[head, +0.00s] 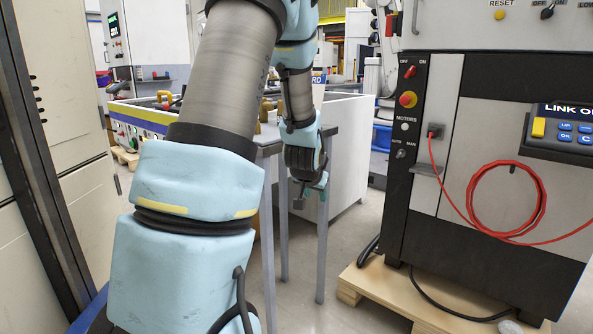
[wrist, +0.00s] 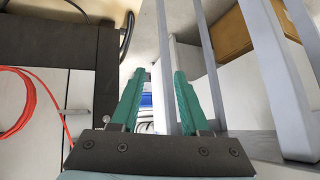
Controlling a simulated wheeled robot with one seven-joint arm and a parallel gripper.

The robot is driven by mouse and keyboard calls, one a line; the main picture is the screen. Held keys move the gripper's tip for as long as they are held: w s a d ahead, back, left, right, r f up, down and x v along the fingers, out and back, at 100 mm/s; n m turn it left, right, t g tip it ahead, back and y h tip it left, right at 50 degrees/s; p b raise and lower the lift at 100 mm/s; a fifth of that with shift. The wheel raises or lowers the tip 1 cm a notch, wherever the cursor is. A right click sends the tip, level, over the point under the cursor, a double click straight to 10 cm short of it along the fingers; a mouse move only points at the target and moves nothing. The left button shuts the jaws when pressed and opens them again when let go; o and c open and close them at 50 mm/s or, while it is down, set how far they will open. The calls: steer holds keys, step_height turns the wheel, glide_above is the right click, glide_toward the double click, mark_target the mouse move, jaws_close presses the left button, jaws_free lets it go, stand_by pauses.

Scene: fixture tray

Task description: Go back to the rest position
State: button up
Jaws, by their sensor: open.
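My gripper (head: 312,190) hangs low in front of the grey table's legs in the head view, with my blue and grey arm reaching down from above. In the wrist view, the two green fingers of my gripper (wrist: 157,88) stand apart with nothing between them. The gripper appears empty. No separate object of the task is in view.
A grey table (head: 328,135) with brass-coloured fittings (head: 267,106) stands behind my arm. To the right, a black and grey control cabinet (head: 411,190) with a coiled red cable (head: 472,206) stands on a wooden pallet (head: 375,291). Floor shows between table and cabinet.

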steer(key=s+a+n+g+y, duration=0.1)
steer(key=s+a+n+g, duration=0.15)
steer(key=s+a, duration=0.65)
steer(key=s+a+n+g+y, duration=0.1)
steer(key=s+a+n+g, duration=0.2)
steer(key=s, duration=1.1)
step_height(320, 180, up, 21)
steer(key=m+g+p, duration=0.1)
steer(key=p, duration=2)
steer(key=shift+d+r+m, duration=0.15)
steer(key=shift+r+m, duration=0.05)
steer(key=shift+m, duration=0.15)
steer(key=shift+s, duration=0.1)
